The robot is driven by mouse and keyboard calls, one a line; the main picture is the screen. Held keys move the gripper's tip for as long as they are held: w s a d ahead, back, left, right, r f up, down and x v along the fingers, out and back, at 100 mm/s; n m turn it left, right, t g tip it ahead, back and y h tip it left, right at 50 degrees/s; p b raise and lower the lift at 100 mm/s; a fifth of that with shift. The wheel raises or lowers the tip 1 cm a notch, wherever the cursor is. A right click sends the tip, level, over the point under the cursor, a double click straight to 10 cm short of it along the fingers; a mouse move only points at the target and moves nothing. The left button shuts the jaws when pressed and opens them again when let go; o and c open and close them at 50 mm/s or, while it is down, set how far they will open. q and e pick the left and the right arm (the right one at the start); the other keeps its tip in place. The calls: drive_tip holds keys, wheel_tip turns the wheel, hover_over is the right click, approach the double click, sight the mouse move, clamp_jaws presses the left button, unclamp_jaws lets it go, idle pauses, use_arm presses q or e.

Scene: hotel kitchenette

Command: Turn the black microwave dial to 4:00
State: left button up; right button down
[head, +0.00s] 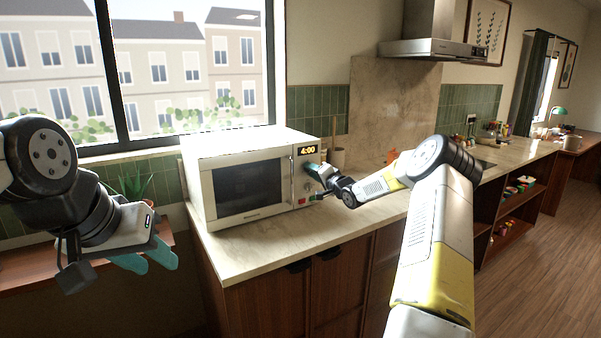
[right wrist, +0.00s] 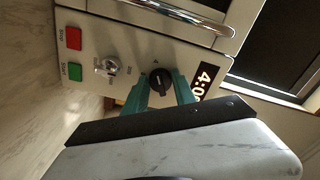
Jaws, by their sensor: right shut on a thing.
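The white microwave (head: 238,180) stands on the counter under the window, its door closed. Its display (head: 307,150) reads 4:00; the display (right wrist: 204,82) also shows, sideways and partly cut off, in the right wrist view. The black dial (right wrist: 160,80) sits on the control panel between the teal fingers of my right gripper (right wrist: 161,92), which is shut on it.
A silver knob (right wrist: 108,67), a red Stop button (right wrist: 74,39) and a green Start button (right wrist: 74,72) are on the panel beside the dial. A utensil holder (head: 338,157) stands right of the microwave. The counter (head: 290,238) in front is clear.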

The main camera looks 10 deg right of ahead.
drive_tip(key=shift+f, duration=0.2)
drive_tip(key=c, duration=1)
unclamp_jaws()
drive_tip(key=shift+r, duration=0.15)
drive_tip(key=shift+c, duration=0.2)
drive_tip(key=v, duration=0.7)
drive_tip(key=shift+s, duration=0.4)
drive_tip(key=shift+d, duration=0.1)
